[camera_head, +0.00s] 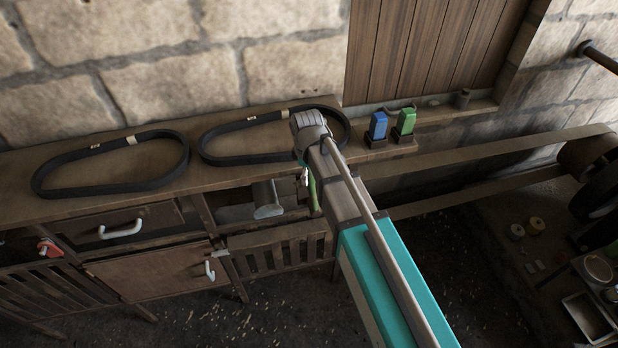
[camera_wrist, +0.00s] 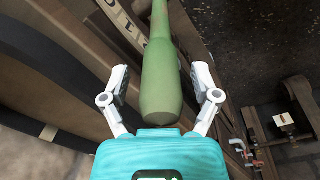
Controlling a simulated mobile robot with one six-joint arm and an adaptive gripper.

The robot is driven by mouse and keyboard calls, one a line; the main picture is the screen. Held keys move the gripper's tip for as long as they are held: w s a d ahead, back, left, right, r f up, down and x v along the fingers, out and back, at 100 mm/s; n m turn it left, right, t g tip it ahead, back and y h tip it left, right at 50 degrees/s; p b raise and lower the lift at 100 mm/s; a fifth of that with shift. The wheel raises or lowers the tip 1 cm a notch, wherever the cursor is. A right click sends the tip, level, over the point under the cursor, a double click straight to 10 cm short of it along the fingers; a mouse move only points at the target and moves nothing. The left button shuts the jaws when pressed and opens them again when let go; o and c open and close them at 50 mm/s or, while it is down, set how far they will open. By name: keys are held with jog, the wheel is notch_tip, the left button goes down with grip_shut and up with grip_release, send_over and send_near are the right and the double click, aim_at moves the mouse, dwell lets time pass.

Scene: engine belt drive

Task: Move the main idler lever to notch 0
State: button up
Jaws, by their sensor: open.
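A green, rounded handle (camera_wrist: 162,85), which looks like the lever's grip, runs up the middle of the wrist view. It also shows in the head view (camera_head: 314,192), just below my wrist at the bench's front. My gripper (camera_wrist: 161,74) is open, with one white finger on each side of the handle. The fingers look apart from it. In the head view my arm hides most of the gripper (camera_head: 305,176). A marked plate (camera_wrist: 122,22) lies left of the handle; its marks are too small to read. The lever's notch position cannot be told.
Two black belts, one at left (camera_head: 110,165) and one behind my arm (camera_head: 240,158), lie on the wooden bench (camera_head: 30,205). A blue block (camera_head: 378,126) and a green block (camera_head: 404,123) stand at its right end. A long flat belt (camera_head: 480,157) runs to the right.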

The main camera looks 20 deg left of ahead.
jog(key=shift+f, duration=0.25)
grip_shut()
dwell(0.4)
